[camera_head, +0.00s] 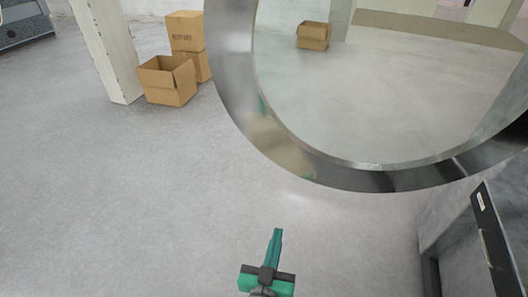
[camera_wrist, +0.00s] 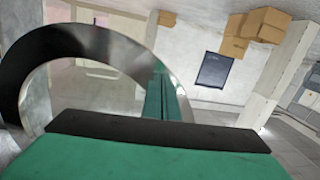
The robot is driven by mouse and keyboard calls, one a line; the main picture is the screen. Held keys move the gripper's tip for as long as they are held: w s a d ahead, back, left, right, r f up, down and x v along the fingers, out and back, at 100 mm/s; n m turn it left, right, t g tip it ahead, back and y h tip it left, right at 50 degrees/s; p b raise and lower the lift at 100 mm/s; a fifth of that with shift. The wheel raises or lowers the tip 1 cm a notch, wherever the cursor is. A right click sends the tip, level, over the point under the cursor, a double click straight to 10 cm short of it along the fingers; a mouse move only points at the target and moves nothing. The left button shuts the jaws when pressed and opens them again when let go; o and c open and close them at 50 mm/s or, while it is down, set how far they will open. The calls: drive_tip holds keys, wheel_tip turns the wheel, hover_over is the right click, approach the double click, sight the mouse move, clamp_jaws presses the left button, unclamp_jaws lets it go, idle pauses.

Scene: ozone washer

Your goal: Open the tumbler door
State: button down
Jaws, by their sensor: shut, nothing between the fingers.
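The tumbler door is a large shiny metal ring (camera_head: 237,88) with a see-through middle, filling the upper right of the head view. Floor and a box show through it, so it stands swung out from the machine. Its ring (camera_wrist: 100,45) also arches over the left of the wrist view. My gripper (camera_head: 277,234) is at the bottom centre of the head view, below the ring, with its green fingers together and empty. In the wrist view the fingers (camera_wrist: 163,97) overlap the ring's right edge; I cannot tell whether they touch it.
A grey machine body (camera_head: 455,240) with a dark panel (camera_head: 497,240) stands at the lower right. Cardboard boxes (camera_head: 168,82) and a white pillar (camera_head: 107,50) are at the upper left. The floor (camera_head: 120,200) left of my gripper is clear.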

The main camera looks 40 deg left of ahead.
drive_tip(key=y, duration=0.2)
approach(260, 142)
drive_tip(key=x, duration=0.4)
drive_tip(key=a+x, duration=0.1)
drive_tip(key=x, duration=0.1)
drive_tip(key=shift+s+a+f, duration=0.1)
drive_tip(key=shift+s, duration=0.15)
drive_tip(key=shift+w+d+t, duration=0.3)
drive_tip(key=shift+w, duration=0.35)
